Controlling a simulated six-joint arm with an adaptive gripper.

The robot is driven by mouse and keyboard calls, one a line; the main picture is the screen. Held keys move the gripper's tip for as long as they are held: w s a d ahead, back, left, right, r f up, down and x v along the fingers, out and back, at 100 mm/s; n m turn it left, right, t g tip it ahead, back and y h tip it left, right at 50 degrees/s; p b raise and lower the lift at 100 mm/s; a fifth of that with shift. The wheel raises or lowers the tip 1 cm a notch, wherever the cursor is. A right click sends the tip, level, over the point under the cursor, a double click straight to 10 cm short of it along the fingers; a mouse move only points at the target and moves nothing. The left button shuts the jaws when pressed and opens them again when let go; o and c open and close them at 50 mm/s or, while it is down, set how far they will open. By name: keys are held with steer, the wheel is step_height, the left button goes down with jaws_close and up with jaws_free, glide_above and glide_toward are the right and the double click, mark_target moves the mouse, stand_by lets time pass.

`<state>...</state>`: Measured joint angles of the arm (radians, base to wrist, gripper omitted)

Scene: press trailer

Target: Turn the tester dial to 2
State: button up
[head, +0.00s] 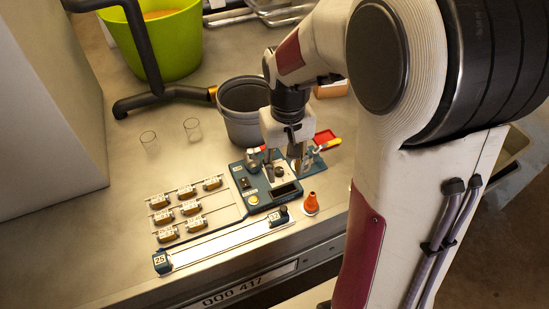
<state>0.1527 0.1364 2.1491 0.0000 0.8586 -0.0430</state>
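The tester (242,179) is a blue-green box on the grey bench, left of my arm in the head view. My gripper (283,168) points down over the tester's right part. Its two fingers stand apart, with a small dark, round-looking part low between them. I cannot tell whether the fingers touch that part. No dial numbers or pointer are readable; the gripper hides some of the tester's top.
A grey pot (241,125) stands close behind the tester. A long pale strip (225,241) lies in front, and several labelled small parts (189,207) lie left. Two clear glasses (192,129) and a green tub (160,45) are farther back.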

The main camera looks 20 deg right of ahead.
steer(key=w+d+f+g, duration=0.1)
steer(key=w+d+f, duration=0.1)
steer(key=w+f, duration=0.4)
steer(key=w+d+f, duration=0.3)
steer(key=w+f, duration=0.1)
steer(key=f, duration=0.4)
steer(key=n+t, duration=0.1)
glide_above(279, 169)
steer(key=shift+s, duration=0.1)
steer(key=shift+f, duration=0.1)
steer(key=shift+f, duration=3.8)
jaws_close()
